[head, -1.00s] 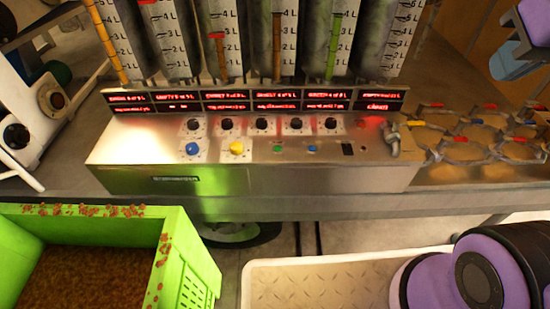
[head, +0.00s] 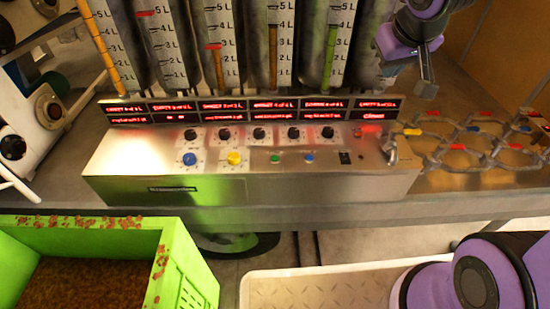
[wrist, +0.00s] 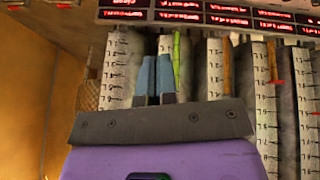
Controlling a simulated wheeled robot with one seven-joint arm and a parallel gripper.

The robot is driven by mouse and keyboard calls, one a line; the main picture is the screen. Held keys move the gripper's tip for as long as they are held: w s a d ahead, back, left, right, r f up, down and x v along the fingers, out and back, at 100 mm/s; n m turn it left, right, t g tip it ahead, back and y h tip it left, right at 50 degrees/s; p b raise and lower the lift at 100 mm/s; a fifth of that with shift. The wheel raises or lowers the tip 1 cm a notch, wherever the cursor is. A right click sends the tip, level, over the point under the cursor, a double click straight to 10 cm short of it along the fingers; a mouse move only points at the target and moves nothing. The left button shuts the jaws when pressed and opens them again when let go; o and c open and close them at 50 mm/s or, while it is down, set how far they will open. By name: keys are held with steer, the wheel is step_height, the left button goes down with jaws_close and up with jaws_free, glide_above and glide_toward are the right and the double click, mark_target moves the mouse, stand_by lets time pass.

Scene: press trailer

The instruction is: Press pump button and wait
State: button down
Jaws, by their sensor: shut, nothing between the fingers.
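The metal control panel (head: 215,183) stands on the bench below the tanks. It carries a large blue button (head: 190,159), a yellow one (head: 234,158), a small green button (head: 275,159), a small blue button (head: 308,158) and a black switch (head: 345,157). Their labels are too small to read, so I cannot tell which is the pump button. My gripper (head: 428,88) is high at the upper right, in front of the rightmost tank and apart from the panel. In the wrist view its blue-grey fingers (wrist: 155,72) are together and empty, with tanks behind them.
Graduated tanks (head: 340,45) stand behind the panel, with red displays (head: 276,105) beneath them. A metal tap (head: 390,150) sticks out at the panel's right end. Ring-shaped holders (head: 480,150) lie further right. A green crate (head: 190,262) and a pale tray (head: 300,285) are in front.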

steer(key=w+a+f+n+y, duration=0.2)
steer(key=w+a+f+y, duration=0.1)
steer(key=w+a+f, duration=0.65)
steer(key=g+y, duration=0.2)
steer(key=y, duration=0.4)
glide_above(276, 157)
step_height(276, 157, down, 12)
steer(key=shift+s, duration=0.1)
steer(key=shift+f, duration=4.4)
steer(key=shift+f, duration=0.2)
steer(key=shift+f, duration=0.2)
